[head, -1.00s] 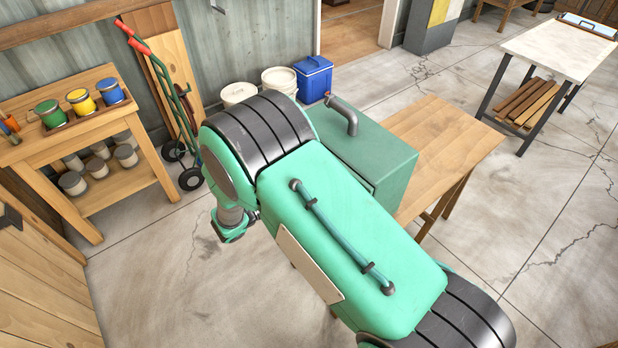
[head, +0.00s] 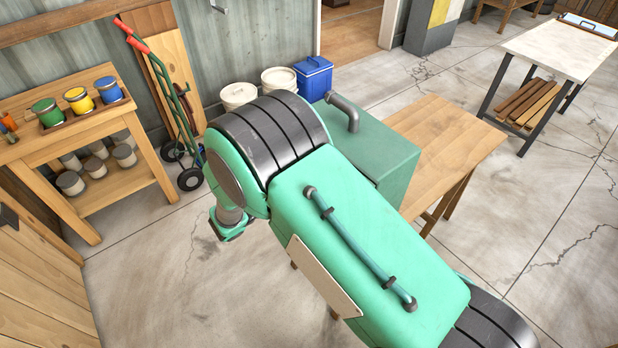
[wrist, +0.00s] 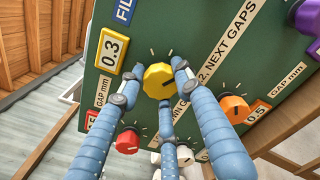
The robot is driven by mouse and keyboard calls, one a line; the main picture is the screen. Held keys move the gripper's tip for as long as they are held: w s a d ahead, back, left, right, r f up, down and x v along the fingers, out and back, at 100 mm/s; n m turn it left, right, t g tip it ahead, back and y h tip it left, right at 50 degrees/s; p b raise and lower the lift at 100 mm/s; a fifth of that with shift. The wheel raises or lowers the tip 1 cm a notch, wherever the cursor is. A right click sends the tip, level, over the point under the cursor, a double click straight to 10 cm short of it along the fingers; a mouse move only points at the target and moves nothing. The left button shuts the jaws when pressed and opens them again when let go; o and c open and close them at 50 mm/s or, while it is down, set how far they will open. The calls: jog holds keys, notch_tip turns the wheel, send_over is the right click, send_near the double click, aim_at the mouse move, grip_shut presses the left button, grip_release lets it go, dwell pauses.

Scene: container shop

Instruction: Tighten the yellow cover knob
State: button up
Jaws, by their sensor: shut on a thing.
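The yellow knob (wrist: 158,80) is faceted, with a dark pointer line, on a dark green panel (wrist: 205,25). It shows in the wrist view, above the middle. My gripper (wrist: 156,84) has three blue fingers closed around the knob's rim: one at the left, one at the right, one below. Light tick marks on the panel surround the knob. In the head view, my arm covers much of the green cabinet (head: 385,150); the knob and my fingertips are hidden there.
Near the yellow knob are a red knob (wrist: 128,140), an orange knob (wrist: 237,108) and a purple knob (wrist: 308,16). A yellow 0.3 plate (wrist: 112,50) is close on the left. A workbench with paint cans (head: 78,99) stands at the left; open floor lies before it.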

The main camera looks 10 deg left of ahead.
jog(key=shift+r+m+b, duration=0.15)
jog(key=shift+m+b, duration=0.3)
jog(key=shift+m, duration=0.65)
jog(key=o, duration=1.2)
jog(key=shift+s, duration=0.1)
jog(key=shift+c, duration=0.2)
jog(key=v, duration=1.2)
jog(key=shift+d, duration=0.1)
